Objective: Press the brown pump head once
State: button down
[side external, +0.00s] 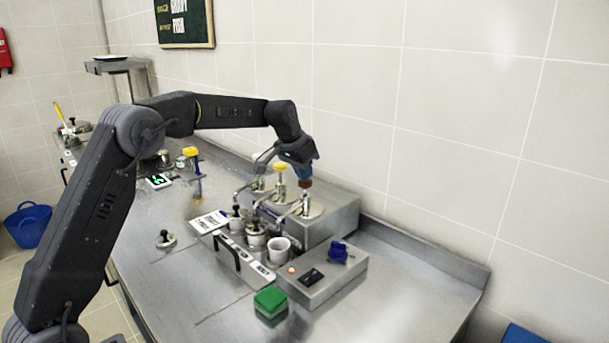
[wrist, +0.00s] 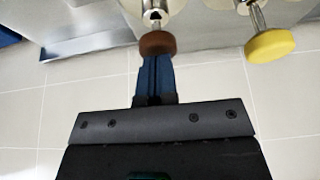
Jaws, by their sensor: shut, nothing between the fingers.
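The brown pump head (side external: 306,184) tops the pump nearest the front right of the steel pump station (side external: 340,218). It also shows at the top of the wrist view (wrist: 157,42), on its metal stem. My gripper (side external: 305,175) is shut and empty, with its blue fingers pointing down right over the brown head. In the wrist view my gripper (wrist: 156,58) has its fingertips at the brown head's edge. Whether they touch it I cannot tell. The yellow pump head (side external: 280,168) stands beside it, and to the right in the wrist view (wrist: 270,45).
A steel box with a blue knob (side external: 338,251) and a green block (side external: 270,302) stand in front. A white cup (side external: 279,250) sits in a holder next to the station. The tiled wall (side external: 450,120) is close behind. The counter's right end (side external: 420,290) is clear.

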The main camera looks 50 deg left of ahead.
jog(key=shift+r, duration=1.6)
notch_tip(320, 180, up, 5)
dwell(0.6)
